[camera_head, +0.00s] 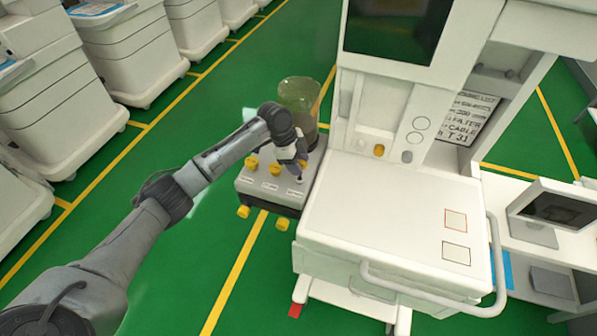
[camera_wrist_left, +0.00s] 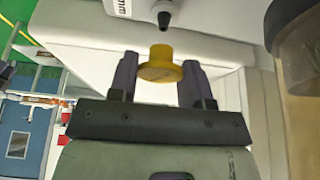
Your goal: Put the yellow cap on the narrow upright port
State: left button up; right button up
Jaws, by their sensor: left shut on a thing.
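My left gripper (camera_head: 300,164) is over the right end of a grey box on the cart's left side. In the left wrist view the gripper (camera_wrist_left: 158,78) is shut on the yellow cap (camera_wrist_left: 160,64), a short round piece with a wider rim, held between the two dark fingers. Above it in that picture is a narrow dark port tip (camera_wrist_left: 166,20) on a pale labelled surface, apart from the cap and roughly in line with it. My right gripper is not in view.
The grey box (camera_head: 262,194) bears other yellow pieces (camera_head: 275,169) on top and at its front. A clear canister (camera_head: 299,95) stands behind the gripper. The white cart (camera_head: 360,215) with its top and handrail is close on the right.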

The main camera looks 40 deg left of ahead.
pick_arm(q)
notch_tip(320, 180, down, 4)
jog(key=shift+r+b, duration=0.2)
jog(key=shift+b, duration=0.35)
jog(key=shift+f, duration=0.2)
jog(key=o, duration=0.9)
jog(key=shift+f, duration=0.1)
jog(key=shift+r, duration=0.4)
jog(key=p+v, duration=0.2)
jog(key=v, duration=0.9)
jog(key=shift+a+r, duration=0.2)
jog(key=shift+a, duration=0.05)
